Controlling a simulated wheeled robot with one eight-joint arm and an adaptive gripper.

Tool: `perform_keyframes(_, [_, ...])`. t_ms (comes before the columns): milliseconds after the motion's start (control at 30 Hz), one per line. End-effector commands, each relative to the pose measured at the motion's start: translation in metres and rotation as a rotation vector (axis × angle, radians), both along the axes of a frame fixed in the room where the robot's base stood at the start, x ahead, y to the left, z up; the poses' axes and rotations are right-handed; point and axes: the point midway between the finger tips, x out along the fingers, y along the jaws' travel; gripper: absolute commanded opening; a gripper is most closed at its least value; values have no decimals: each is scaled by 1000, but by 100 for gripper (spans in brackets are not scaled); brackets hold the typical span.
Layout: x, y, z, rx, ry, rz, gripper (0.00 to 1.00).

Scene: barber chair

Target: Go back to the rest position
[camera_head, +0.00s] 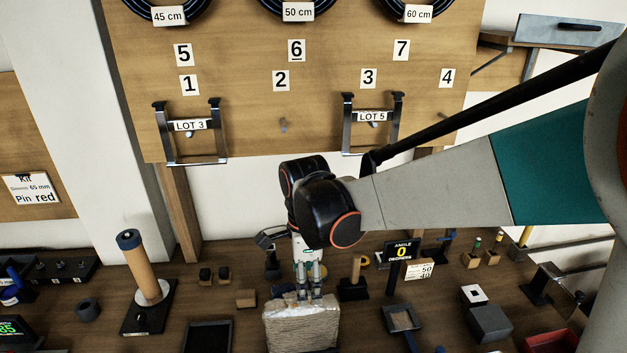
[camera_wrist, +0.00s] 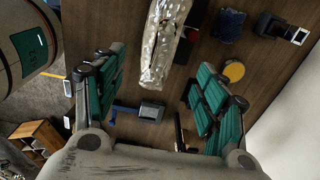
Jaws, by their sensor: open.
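My gripper (camera_head: 309,290) points down above the wooden bench (camera_head: 235,262) in the head view. Its fingertips are close over a plastic-wrapped block (camera_head: 300,328); I cannot tell from this view whether they touch it. In the wrist view my gripper (camera_wrist: 160,95) shows two green-padded fingers spread wide apart. It is open, with nothing held between the pads. The wrapped block also shows in the wrist view (camera_wrist: 163,40), beyond the fingers. My arm reaches in from the right in the head view.
A wooden board with numbered labels and two metal brackets (camera_head: 190,135) (camera_head: 372,125) hangs behind the arm. A roller on a stand (camera_head: 143,268) rises at left. A grey box (camera_head: 490,323) stands at right.

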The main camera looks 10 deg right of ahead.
Motion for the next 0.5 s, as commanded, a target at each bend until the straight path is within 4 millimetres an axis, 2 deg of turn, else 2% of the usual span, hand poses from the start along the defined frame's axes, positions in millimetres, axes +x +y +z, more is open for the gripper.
perform_keyframes(167, [-12, -15, 15, 8, -48, 123, 66])
perform_keyframes(500, [-53, -64, 56, -46, -257, 649, 66])
